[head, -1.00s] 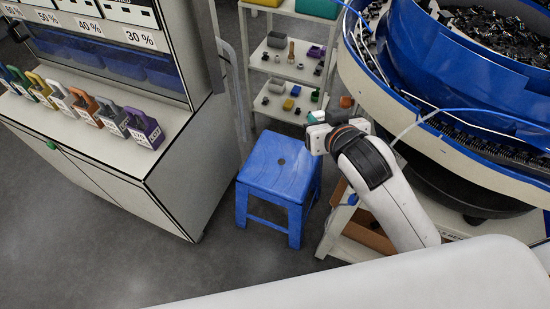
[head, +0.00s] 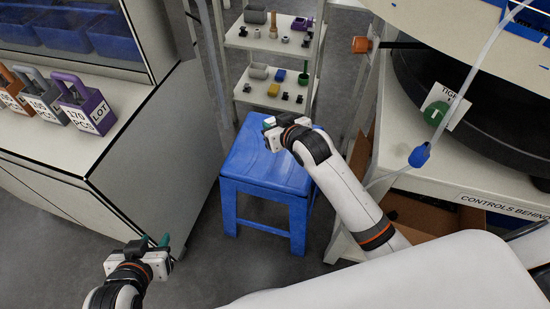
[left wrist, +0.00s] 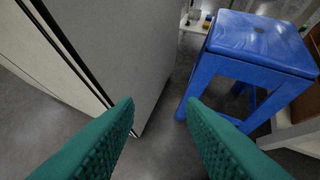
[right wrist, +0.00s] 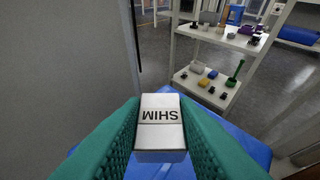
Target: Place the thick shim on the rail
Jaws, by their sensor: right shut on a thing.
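My right gripper (head: 270,124) is above the blue stool in the head view. In the right wrist view its green fingers are shut on a pale block lettered SHIM (right wrist: 160,128), which shows upside down between them. I cannot tell the shim's thickness against another. In the head view the shim is too small or hidden to make out. My left gripper (head: 164,246) is low at the left in the head view. In the left wrist view its fingers (left wrist: 160,120) are apart with nothing between them. I cannot identify the rail in these frames.
The blue stool (head: 262,165) stands between the grey cabinet (head: 140,150) and the feeder table (head: 465,165). A shelf rack (head: 270,43) with small parts is behind it. Labelled weights or boxes (head: 85,102) stand on the cabinet. An orange knob (head: 361,45) sticks out beside the feeder.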

